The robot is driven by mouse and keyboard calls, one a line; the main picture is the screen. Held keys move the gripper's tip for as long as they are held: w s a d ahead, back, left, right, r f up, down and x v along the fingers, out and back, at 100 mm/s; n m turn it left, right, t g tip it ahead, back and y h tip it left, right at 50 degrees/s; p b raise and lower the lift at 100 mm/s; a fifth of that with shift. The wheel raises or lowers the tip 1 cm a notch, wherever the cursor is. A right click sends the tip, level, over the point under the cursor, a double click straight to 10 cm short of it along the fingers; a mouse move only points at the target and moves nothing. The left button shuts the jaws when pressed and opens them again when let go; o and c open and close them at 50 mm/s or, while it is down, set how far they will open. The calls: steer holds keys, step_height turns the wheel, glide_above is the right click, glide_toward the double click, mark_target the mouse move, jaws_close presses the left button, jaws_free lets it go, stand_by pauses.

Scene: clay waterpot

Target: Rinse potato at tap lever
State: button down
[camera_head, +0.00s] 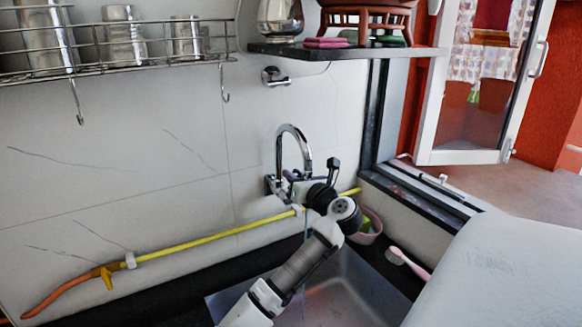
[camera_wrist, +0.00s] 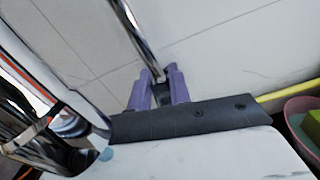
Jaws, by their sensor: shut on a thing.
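The chrome tap (camera_head: 294,150) with a curved spout stands out from the tiled wall above the sink. My gripper (camera_head: 318,194) is at the tap's base, just right of the spout. In the wrist view its purple fingers (camera_wrist: 159,90) are closed around the lower end of a chrome rod, which appears to be the tap lever (camera_wrist: 132,28). A thin bluish line, apparently water (camera_head: 304,240), runs down below the spout towards the sink (camera_head: 345,290). My arm hides part of the tap and sink. No potato is visible in either view.
A pink bowl (camera_head: 372,232) with a yellow-green item stands right of my gripper. A pink-and-white brush (camera_head: 408,262) lies on the right counter. A yellow hose (camera_head: 210,236) runs along the wall. A dark shelf (camera_head: 345,51) and wire rack (camera_head: 120,67) hang above.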

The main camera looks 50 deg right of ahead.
steer(key=shift+s+d+f+m+p, duration=0.15)
steer(key=shift+d+m+p, duration=0.2)
steer(key=shift+m+p, duration=0.2)
steer(key=c, duration=1.3)
jaws_free()
steer(key=b+v, duration=0.4)
steer(key=v, duration=1)
